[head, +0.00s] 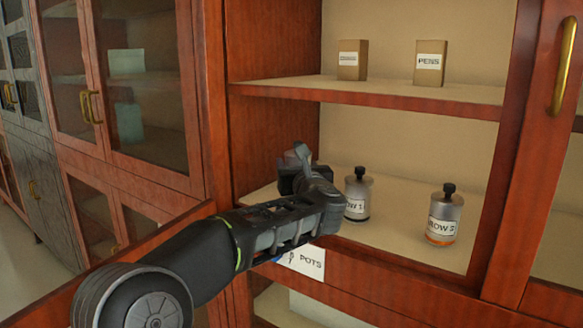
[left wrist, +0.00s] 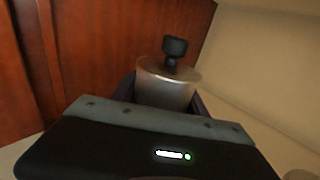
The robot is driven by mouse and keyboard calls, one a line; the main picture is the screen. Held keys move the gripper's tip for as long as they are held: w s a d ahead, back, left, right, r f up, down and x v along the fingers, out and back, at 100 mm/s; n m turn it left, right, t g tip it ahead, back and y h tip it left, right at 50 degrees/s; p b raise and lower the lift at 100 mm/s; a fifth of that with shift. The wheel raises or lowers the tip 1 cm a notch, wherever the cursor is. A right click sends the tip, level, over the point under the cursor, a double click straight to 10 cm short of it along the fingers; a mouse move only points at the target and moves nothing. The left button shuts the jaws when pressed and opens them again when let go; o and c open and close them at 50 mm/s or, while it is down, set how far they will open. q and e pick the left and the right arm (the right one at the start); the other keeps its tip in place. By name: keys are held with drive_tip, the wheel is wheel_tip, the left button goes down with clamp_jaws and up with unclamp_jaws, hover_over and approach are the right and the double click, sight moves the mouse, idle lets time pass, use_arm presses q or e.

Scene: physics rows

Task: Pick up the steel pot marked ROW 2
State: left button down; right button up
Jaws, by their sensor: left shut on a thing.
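My left gripper (head: 300,160) reaches into the open cabinet at the left end of the lower shelf. In the left wrist view a steel pot (left wrist: 168,88) with a black knob stands between the fingers (left wrist: 165,92), which are shut on it. No label shows on this pot, and in the head view the gripper and arm hide it. To its right stands a steel pot (head: 358,190) whose partly covered label seems to read ROW 1. Farther right is a steel pot (head: 445,215) marked ROW 3, with an orange band at its base. My right gripper is not in view.
The upper shelf (head: 390,88) holds two small brown boxes, one marked PENS (head: 430,62). A POTS card (head: 303,262) hangs on the lower shelf's front edge. Bare shelf lies between the two free pots.

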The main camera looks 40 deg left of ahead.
use_arm(q)
drive_tip(key=b+v, duration=0.1)
drive_tip(key=v, duration=1.2)
drive_tip(key=shift+s+d+b, duration=0.2)
drive_tip(key=shift+s+b, duration=0.1)
drive_tip(key=shift+s, duration=0.05)
